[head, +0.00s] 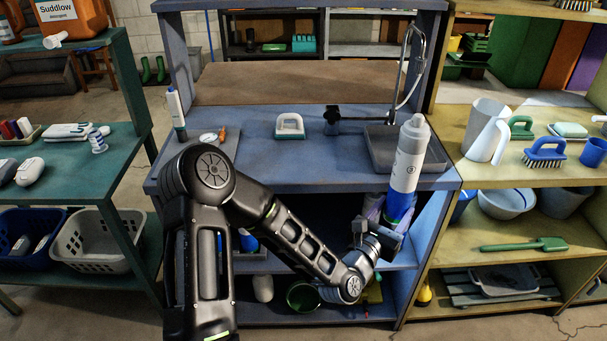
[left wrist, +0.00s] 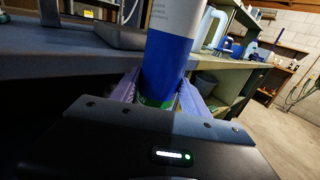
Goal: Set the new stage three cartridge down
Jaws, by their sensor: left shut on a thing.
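A tall cartridge (head: 409,160) with a grey cap, white upper body and blue lower band stands nearly upright in my left gripper (head: 385,213). The gripper is shut around its lower end, in front of the right front edge of the blue bench (head: 300,180). The cartridge's body is in front of the bench and the grey tray in the head view. In the left wrist view the cartridge (left wrist: 173,60) sits between the two purple fingers, with a green band at its base. The print on its label is too small to read. My right gripper is not in view.
A grey tray (head: 380,148) with a tall faucet (head: 405,70) is at the bench's right. The bench middle is mostly clear. Side shelves stand on both sides.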

